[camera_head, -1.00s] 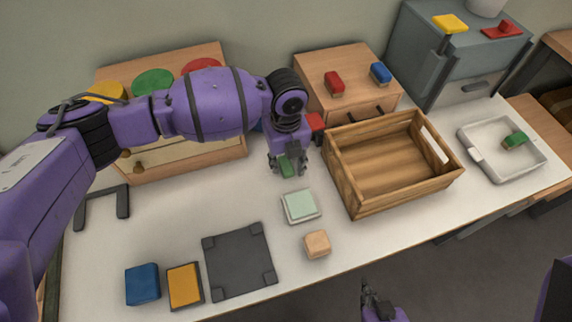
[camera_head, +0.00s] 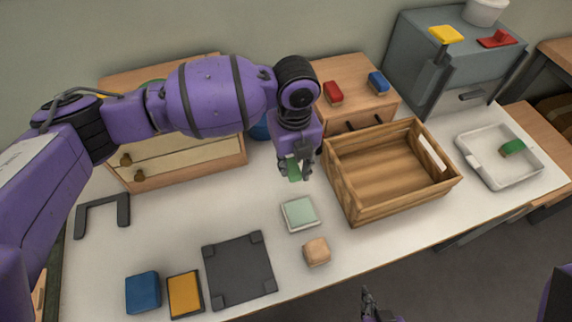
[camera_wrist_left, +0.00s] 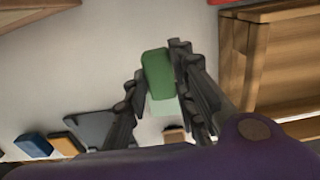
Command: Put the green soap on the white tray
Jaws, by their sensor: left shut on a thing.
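The green soap (camera_wrist_left: 158,74) is a plain green block between the fingers of my left gripper (camera_wrist_left: 161,62), which is shut on it. In the head view the soap (camera_head: 293,169) hangs above the table, left of the wooden crate, with the left gripper (camera_head: 302,168) partly covering it. The white tray (camera_head: 487,179) lies on the table at the far right, beyond the crate. A green brush (camera_head: 512,148) lies in it. My right gripper (camera_head: 369,299) is low at the bottom edge, off the table's front; its jaw opening is unclear.
The open wooden crate (camera_head: 362,204) stands between my left gripper and the tray. A pale green pad in a shallow dish (camera_head: 300,213), a wooden block (camera_head: 316,252) and a dark mat (camera_head: 239,268) lie in front. A grey cabinet (camera_head: 432,77) stands behind the tray.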

